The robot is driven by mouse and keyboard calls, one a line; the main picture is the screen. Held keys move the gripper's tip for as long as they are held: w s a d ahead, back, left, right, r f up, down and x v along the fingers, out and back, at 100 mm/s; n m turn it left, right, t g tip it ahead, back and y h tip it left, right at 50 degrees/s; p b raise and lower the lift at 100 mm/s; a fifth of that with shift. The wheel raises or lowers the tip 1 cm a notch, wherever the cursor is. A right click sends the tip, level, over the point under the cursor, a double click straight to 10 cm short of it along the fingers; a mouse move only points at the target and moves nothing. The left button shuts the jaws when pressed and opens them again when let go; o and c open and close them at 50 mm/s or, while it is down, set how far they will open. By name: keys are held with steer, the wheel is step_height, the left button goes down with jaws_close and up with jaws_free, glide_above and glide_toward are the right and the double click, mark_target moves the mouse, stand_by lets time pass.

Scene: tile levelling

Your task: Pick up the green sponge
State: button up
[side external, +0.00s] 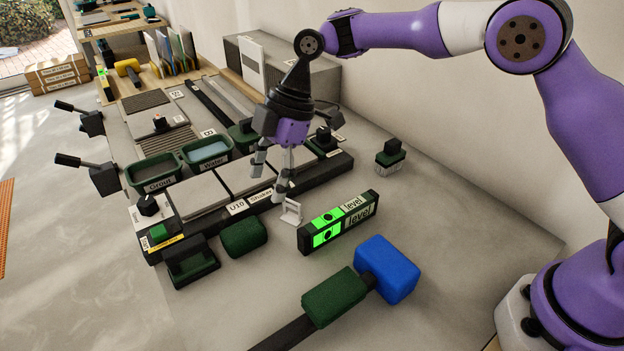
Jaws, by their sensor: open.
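A dark green, rounded block that looks like the green sponge (243,237) lies on the grey floor in front of the long black shaker bar. My gripper (268,181) is open and empty. It hangs above the tiles on the shaker, up and to the right of the sponge in the picture, and is apart from it. Another green block (333,297) sits on the black handle of the blue-headed mallet (388,269); I cannot tell whether it is part of the mallet.
The shaker (190,229) bears several grey tiles. A small white clip (291,211) stands below my gripper, near a green-and-black level (339,220). A dark green holder (192,264) lies left of the sponge. Grout (157,184) and water (207,150) tubs stand behind. Floor is clear at lower left.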

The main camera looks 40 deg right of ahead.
mark_target(256, 222)
steer(key=x, duration=0.9)
steer(key=shift+s+a, duration=0.1)
steer(key=shift+s, duration=0.1)
steer(key=shift+c, duration=0.4)
steer(key=c, duration=0.7)
